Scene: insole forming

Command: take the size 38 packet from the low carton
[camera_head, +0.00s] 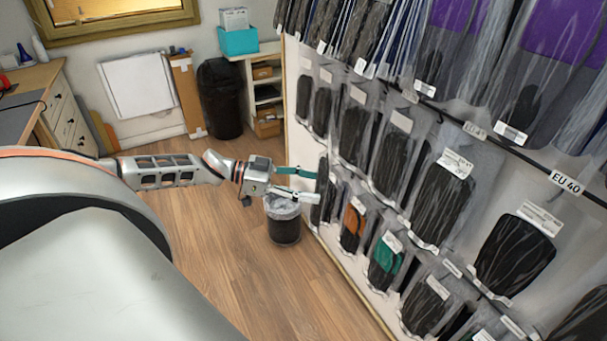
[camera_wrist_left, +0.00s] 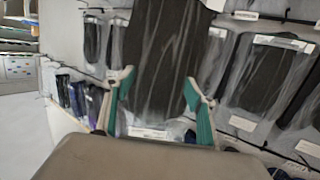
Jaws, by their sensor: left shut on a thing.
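My left gripper (camera_head: 317,186) is at the far end of the hanging wall, shut on a dark packet (camera_head: 323,170). In the left wrist view, the gripper (camera_wrist_left: 160,80) has one finger on each side of this packet (camera_wrist_left: 162,50), a black insole shape in clear wrap with a white label at its lower end. The packet hangs upright with its broad face toward the wrist. I cannot read its size. No low carton with packets can be made out for sure. My right gripper is not in view.
The packet wall (camera_head: 345,205) runs along the right with several rows of packets; one tag reads EU 40 (camera_head: 566,182). A bin (camera_head: 284,222) stands below my left gripper. A shelf (camera_head: 250,92) with small brown boxes stands behind.

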